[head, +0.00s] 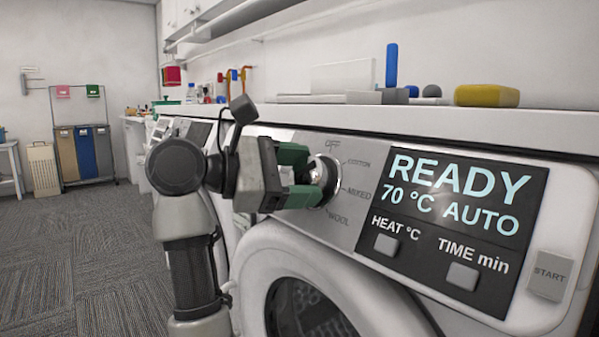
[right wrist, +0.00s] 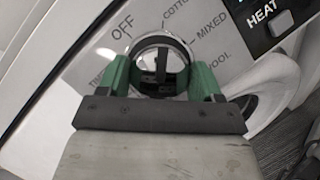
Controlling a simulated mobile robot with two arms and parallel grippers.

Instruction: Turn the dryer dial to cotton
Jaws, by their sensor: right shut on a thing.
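The dryer dial (head: 328,181) is a round silver knob on the grey panel, with OFF above it and COTTON, MIXED and WOOL down its right side. My right gripper (head: 309,183) has green fingers, which are shut on the dial. In the right wrist view, the gripper (right wrist: 162,82) has one finger on each side of the dial (right wrist: 160,47). There the dial's dark bar stands upright, its upper end toward the gap between OFF and COTTON. I cannot tell which mark it points to. My left gripper is not in view.
The dryer's display (head: 455,205) reads READY, 70 °C AUTO, with HEAT and TIME buttons below. A START button (head: 550,276) is at the right. The round door (head: 312,305) is below the dial. A yellow sponge-like block (head: 487,96) lies on top.

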